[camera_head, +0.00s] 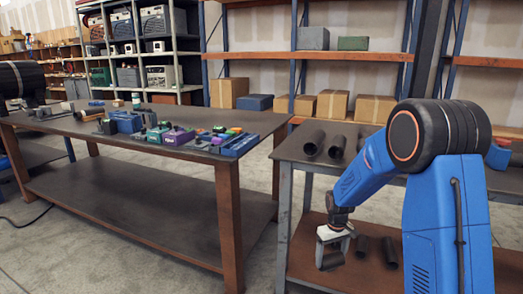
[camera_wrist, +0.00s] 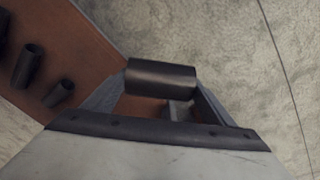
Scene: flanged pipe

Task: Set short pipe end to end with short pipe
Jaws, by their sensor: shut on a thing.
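My gripper (camera_head: 333,246) is shut on a dark short pipe (camera_wrist: 160,78), seen lying crosswise between the two fingers in the wrist view. In the head view this pipe is small and partly hidden by the gripper, at the front of the rusty lower shelf (camera_head: 308,264). In the wrist view it lies over the shelf's edge, with floor behind most of it. Other dark pipes are on that shelf to the right: one pipe (camera_head: 362,247) and another pipe (camera_head: 391,253). The wrist view shows a short pipe (camera_wrist: 59,93) and a larger pipe (camera_wrist: 27,65) at the left.
Dark pipes (camera_head: 314,144) lie on the top of the right bench, above the lower shelf. A bench leg (camera_head: 284,215) stands left of my gripper. A long table (camera_head: 85,127) with blocks and tools is at the left. Concrete floor lies between the benches.

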